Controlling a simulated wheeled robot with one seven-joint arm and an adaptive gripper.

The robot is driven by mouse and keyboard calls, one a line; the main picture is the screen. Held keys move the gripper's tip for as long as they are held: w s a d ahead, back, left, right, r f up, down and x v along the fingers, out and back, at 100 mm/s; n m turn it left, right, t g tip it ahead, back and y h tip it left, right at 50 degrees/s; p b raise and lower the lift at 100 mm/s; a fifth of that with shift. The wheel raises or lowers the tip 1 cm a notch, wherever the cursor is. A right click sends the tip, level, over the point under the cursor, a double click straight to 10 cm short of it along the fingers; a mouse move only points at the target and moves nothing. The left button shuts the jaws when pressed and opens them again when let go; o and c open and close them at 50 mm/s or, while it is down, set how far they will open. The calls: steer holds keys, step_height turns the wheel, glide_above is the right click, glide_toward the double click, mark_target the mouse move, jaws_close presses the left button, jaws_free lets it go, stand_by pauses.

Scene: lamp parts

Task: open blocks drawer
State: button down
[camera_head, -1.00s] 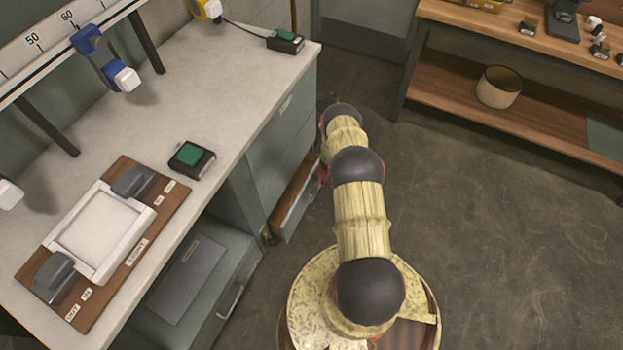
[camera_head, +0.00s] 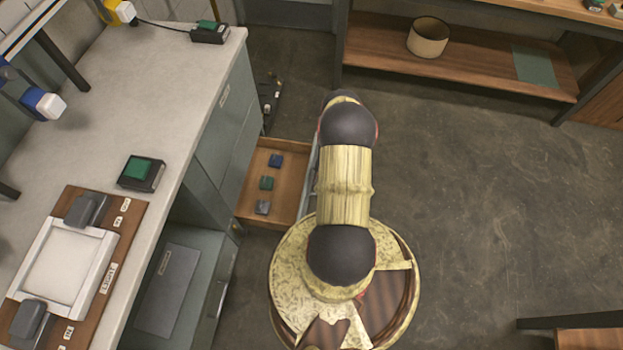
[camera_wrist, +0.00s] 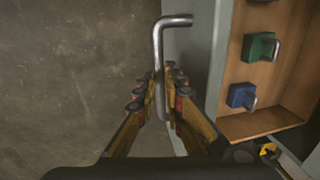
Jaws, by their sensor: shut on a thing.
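The drawer (camera_head: 287,211) is pulled out of the grey cabinet at the left in the head view. Its wooden inside holds a dark blue block (camera_head: 275,160), a green block (camera_head: 266,183) and a grey-blue block (camera_head: 262,207) in a row. In the wrist view the drawer's wooden floor (camera_wrist: 290,70) shows at the right, with the green block (camera_wrist: 260,47) and a blue block (camera_wrist: 242,96). My gripper (camera_wrist: 160,85) is shut on the bent metal drawer handle (camera_wrist: 158,40). My arm hides the handle and gripper in the head view.
The light worktop (camera_head: 150,90) lies above the cabinet, with a green-topped box (camera_head: 142,173) and a wooden light panel (camera_head: 75,260). A wooden shelf (camera_head: 480,68) with a beige cylinder (camera_head: 428,37) stands at the back.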

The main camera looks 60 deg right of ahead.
steer(key=shift+s+d, duration=0.1)
steer(key=shift+s, duration=0.25)
steer(key=c, duration=1.9)
jaws_free()
steer(key=r, duration=0.4)
steer(key=s+r, duration=0.1)
steer(key=r, duration=0.3)
steer(key=s+r, duration=0.1)
steer(key=r, duration=0.2)
steer(key=shift+d+r, duration=0.4)
